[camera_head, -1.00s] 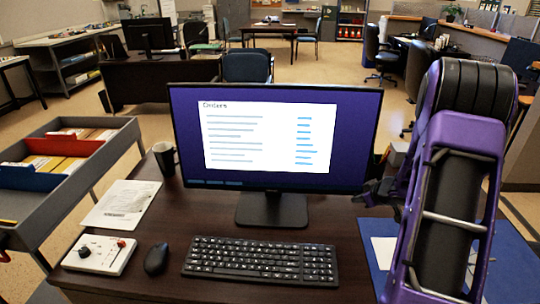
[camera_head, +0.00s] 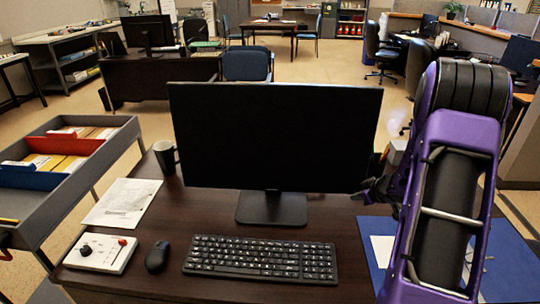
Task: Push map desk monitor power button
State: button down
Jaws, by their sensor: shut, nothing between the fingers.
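The monitor (camera_head: 275,135) stands on its black stand at the back middle of the dark desk, and its screen is black. I cannot make out its power button. My gripper (camera_head: 366,191) is at the monitor's lower right corner, partly hidden behind my purple arm. It is shut and holds nothing. I cannot tell whether the fingertips touch the monitor.
A keyboard (camera_head: 262,259), a mouse (camera_head: 157,257) and a white control box (camera_head: 98,253) lie along the desk's front. A paper (camera_head: 122,203) and a dark mug (camera_head: 165,157) are at the left. A blue mat (camera_head: 505,268) lies under my arm at the right.

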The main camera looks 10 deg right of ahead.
jog(key=shift+s+a, duration=0.15)
jog(key=shift+s, duration=0.4)
jog(key=s+a, duration=0.1)
jog(key=s, duration=0.4)
jog(key=shift+s+a+r+b, duration=0.2)
jog(key=shift+s+a+b, duration=0.1)
jog(key=shift+s, duration=0.1)
